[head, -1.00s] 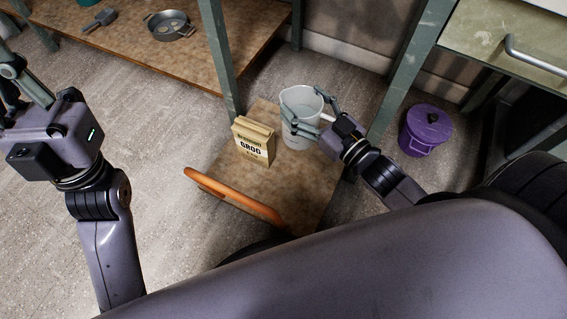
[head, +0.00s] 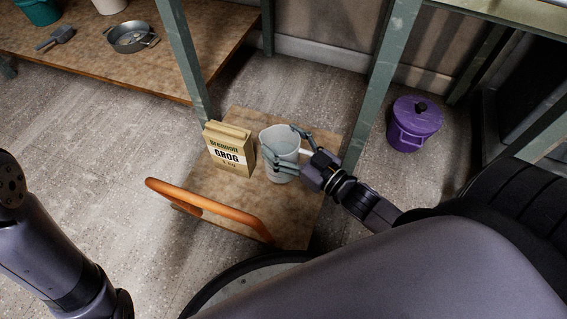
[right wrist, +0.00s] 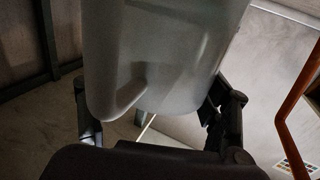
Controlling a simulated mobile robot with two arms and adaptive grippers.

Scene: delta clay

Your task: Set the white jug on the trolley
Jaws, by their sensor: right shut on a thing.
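The white jug (head: 277,140) is upright over the deck of the trolley (head: 222,198), right of the grog bag. I cannot tell whether its base touches the deck. My right gripper (head: 290,151) comes from the right and is shut on the jug, with fingers around its side. In the right wrist view the jug (right wrist: 165,60) fills the upper middle, between the fingers. The trolley has an orange handle (head: 215,207) at its near left side. Part of my left arm shows at the left edge; its gripper is out of view.
The grog bag (head: 230,150) stands on the trolley, close to the jug's left. A purple lidded bin (head: 414,124) stands on the floor to the right. Green table legs (head: 188,65) rise behind the trolley. A low shelf (head: 180,75) holds a metal pan (head: 132,37).

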